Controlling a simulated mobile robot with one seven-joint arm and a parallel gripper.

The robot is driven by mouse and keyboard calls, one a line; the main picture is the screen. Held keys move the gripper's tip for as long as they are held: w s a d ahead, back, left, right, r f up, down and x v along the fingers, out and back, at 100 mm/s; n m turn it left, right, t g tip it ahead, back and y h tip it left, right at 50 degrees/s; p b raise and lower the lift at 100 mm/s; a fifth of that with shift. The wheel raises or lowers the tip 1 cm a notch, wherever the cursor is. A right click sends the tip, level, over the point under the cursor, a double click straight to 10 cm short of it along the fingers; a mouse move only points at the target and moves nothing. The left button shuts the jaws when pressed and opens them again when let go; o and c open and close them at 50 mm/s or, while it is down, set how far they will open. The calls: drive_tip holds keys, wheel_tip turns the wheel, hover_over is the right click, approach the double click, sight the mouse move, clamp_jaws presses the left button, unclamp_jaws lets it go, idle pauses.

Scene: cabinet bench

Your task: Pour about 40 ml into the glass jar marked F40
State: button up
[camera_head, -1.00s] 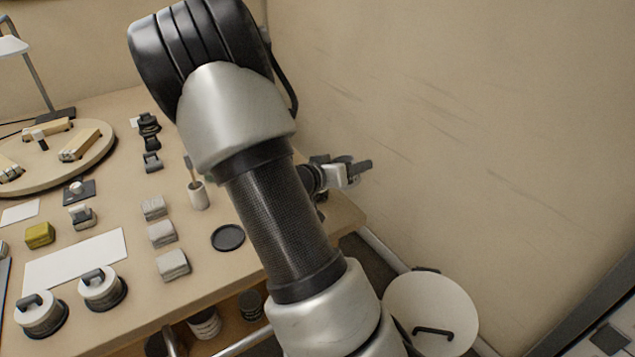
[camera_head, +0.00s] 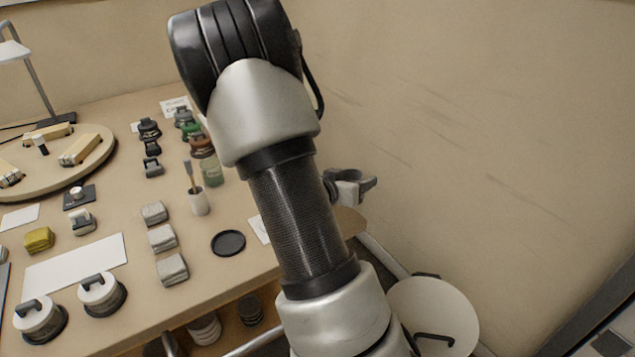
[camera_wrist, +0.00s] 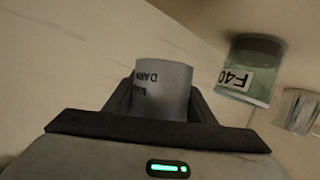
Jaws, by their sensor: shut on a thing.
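The glass jar marked F40 (camera_wrist: 248,75) is at the upper right of the wrist view, greenish and see-through, with its label upside down. It stands apart from my gripper (camera_wrist: 163,103), to the right of it there. My gripper is shut on a pale grey cylindrical container (camera_wrist: 162,80) with dark upside-down lettering, partly readable as "DARK". Its contents do not show. I cannot tell which jar is F40 in the head view.
A greenish glass jar (camera_head: 212,172) and several lidded jars stand left of my arm. Another clear vessel (camera_wrist: 298,110) is beside F40. A white bin (camera_head: 440,315) stands right of the bench.

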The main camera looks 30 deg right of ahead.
drive_tip(key=shift+s+d+f+m+t+y, duration=0.15)
drive_tip(key=shift+s+d+f+m, duration=0.1)
drive_tip(key=shift+f+m, duration=0.25)
drive_tip(key=shift+s+d+f+m+t+y, duration=0.2)
drive_tip(key=shift+s+f+m, duration=0.1)
drive_tip(key=shift+f, duration=0.35)
